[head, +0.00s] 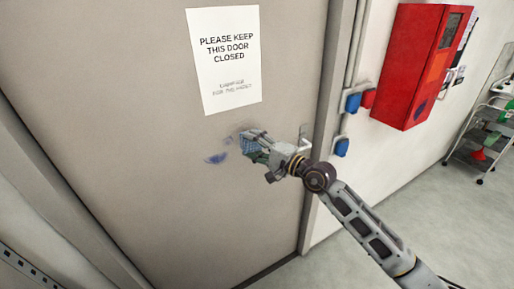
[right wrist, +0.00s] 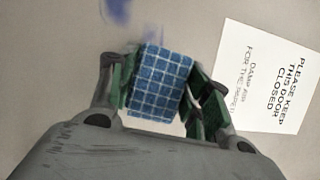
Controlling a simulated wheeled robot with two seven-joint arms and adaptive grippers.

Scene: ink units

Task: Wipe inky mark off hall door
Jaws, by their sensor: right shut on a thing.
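The hall door (head: 120,110) is a large grey-beige panel. A blue inky mark (head: 216,158) is on it below the paper sign, with a fainter smudge up to the right. The mark also shows at the top of the right wrist view (right wrist: 117,12). My right gripper (head: 256,147) is shut on a blue checked cloth (right wrist: 162,82), which also shows in the head view (head: 249,141). The cloth is close to the door, just right of the mark; I cannot tell if it touches. My left gripper is not in view.
A white sign (head: 226,60) is on the door above the gripper. A door handle (head: 302,138) is close to my right wrist. A red wall box (head: 418,65), blue sockets (head: 353,103) and a metal trolley (head: 486,135) are to the right.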

